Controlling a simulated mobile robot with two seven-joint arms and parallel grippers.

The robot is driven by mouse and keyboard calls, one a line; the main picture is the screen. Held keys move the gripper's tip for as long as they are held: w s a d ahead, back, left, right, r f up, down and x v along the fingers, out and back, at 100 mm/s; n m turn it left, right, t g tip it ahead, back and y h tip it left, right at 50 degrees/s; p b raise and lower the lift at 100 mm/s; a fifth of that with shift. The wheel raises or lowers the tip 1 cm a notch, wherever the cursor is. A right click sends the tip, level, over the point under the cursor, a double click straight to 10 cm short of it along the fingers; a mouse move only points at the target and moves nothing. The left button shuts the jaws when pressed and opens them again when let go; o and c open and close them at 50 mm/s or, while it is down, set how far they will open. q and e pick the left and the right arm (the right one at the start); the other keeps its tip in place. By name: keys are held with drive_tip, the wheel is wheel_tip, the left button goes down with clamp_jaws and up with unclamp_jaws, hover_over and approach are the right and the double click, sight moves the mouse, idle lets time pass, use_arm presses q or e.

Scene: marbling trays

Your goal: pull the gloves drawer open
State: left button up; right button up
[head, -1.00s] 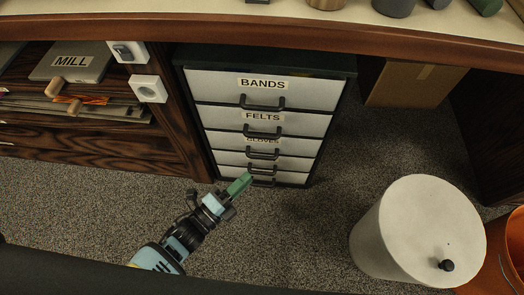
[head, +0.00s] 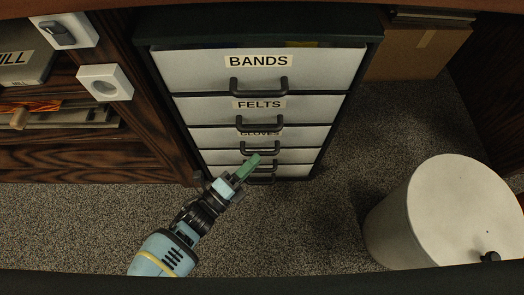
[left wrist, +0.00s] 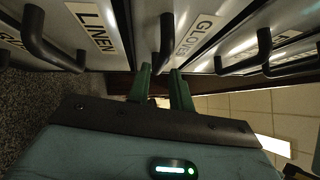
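The gloves drawer (head: 295,136) is the third front down in a dark cabinet with pale drawer fronts, and it looks shut. Its dark bar handle (head: 260,148) sits below the label, which is partly hidden by the handle above. My left gripper (head: 252,163) reaches up from below, its green fingers at this handle. In the left wrist view the gripper (left wrist: 161,75) is open, a gap between its fingers. The gloves handle (left wrist: 166,42) lies straight ahead of that gap, its near end at the fingertips; contact is unclear. My right gripper is out of view.
The bands drawer (head: 325,70) and felts drawer (head: 320,107) are above, with handles jutting out. The linen label (left wrist: 95,27) shows beside the gloves handle. A pale cylindrical bin (head: 440,215) stands at right. Carpet is clear before the cabinet.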

sight(262, 152)
use_arm(q)
drive_tip(key=shift+b+x, duration=0.55)
drive_tip(key=shift+x, duration=1.6)
drive_tip(key=shift+a, duration=0.1)
clamp_jaws()
